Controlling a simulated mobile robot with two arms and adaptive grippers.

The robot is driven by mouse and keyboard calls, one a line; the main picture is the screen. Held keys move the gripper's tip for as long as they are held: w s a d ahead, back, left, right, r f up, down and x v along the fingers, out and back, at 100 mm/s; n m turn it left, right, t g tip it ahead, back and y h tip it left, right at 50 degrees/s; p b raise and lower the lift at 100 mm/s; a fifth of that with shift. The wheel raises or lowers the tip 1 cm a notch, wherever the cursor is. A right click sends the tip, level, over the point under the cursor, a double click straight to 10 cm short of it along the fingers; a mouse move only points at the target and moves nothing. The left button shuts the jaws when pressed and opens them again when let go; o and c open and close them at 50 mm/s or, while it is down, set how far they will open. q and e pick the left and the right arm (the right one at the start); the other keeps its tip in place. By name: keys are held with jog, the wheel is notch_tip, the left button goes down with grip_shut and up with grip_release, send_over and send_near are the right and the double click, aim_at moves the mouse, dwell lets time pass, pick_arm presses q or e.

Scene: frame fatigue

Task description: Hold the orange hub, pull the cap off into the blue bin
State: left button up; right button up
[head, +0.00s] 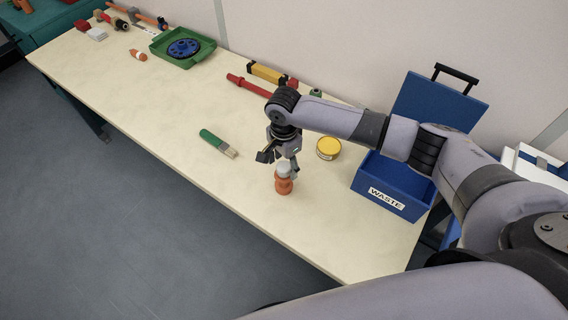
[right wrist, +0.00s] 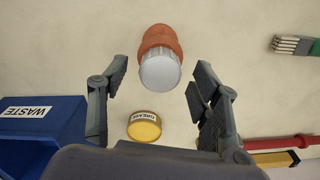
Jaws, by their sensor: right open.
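The orange hub (head: 284,186) stands upright on the table near its front edge, with a pale grey-white cap (head: 284,169) on top. In the right wrist view the hub (right wrist: 160,38) and its cap (right wrist: 160,72) lie ahead of and between the spread fingers. My right gripper (head: 279,160) is open and empty, just above and behind the cap; in the right wrist view its fingers (right wrist: 160,82) do not appear to touch it. The blue bin (head: 392,188), labelled WASTE, stands to the right with its lid up. My left gripper is not in view.
A yellow-lidded grease tin (head: 328,148) stands between the hub and the bin. A green-handled brush (head: 219,143) lies to the left. A red tool (head: 250,86) and a yellow level (head: 272,74) lie behind. A green tray (head: 183,48) is farther left.

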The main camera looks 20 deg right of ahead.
jog(key=shift+f, duration=0.55)
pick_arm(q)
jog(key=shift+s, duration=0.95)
